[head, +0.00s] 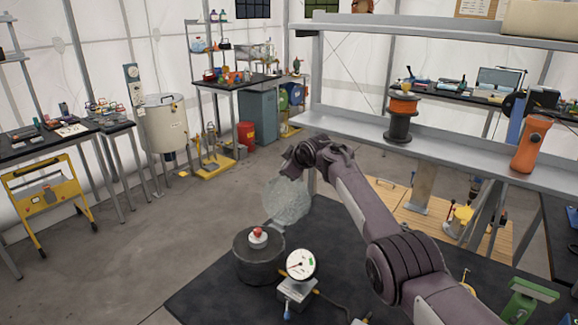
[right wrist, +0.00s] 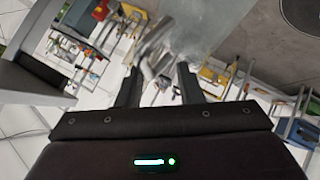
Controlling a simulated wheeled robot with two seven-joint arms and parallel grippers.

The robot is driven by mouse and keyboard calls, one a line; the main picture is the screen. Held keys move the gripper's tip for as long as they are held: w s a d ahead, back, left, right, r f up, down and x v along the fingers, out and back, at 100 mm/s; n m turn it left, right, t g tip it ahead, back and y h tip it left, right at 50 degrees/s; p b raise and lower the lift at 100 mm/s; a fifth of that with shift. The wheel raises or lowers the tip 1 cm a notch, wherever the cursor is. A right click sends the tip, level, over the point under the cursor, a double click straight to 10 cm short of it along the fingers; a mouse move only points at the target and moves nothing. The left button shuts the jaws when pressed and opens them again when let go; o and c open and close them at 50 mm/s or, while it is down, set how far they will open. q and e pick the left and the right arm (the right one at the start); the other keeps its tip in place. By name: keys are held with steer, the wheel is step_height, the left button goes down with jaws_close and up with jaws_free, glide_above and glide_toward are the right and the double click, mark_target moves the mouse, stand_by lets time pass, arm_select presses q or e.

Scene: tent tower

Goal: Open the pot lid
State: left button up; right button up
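The pot (head: 258,262) is a dark, short cylinder on the dark table mat. A small white piece with a red top (head: 258,236) sits at its top. The lid (head: 288,202) is a cloudy, see-through disc tilted up above the pot's back edge, with a grey piece at its lower edge. My right gripper (right wrist: 158,75) has its fingers apart, with a blurred metal handle (right wrist: 150,52) near the tips. The lid (right wrist: 195,38) shows beyond them. In the head view my right arm hides the fingers. My left gripper is not in view.
A dial gauge (head: 300,264) on a small metal block stands right of the pot. A shelf (head: 450,140) with an orange spool (head: 402,106) and an orange tool (head: 531,145) rises behind the arm. The floor (head: 110,255) at left is clear.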

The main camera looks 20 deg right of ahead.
steer(key=shift+s+d, duration=0.1)
steer(key=shift+s, duration=0.05)
steer(key=shift+s+d+r+b, duration=0.1)
steer(key=shift+s+r+b, duration=0.25)
steer(key=shift+s, duration=0.1)
steer(key=b+v, duration=0.1)
steer(key=v, duration=0.4)
steer(key=shift+s+r+b, duration=0.35)
steer(key=shift+s+r, duration=0.1)
steer(key=shift+s, duration=0.05)
steer(key=shift+r, duration=0.1)
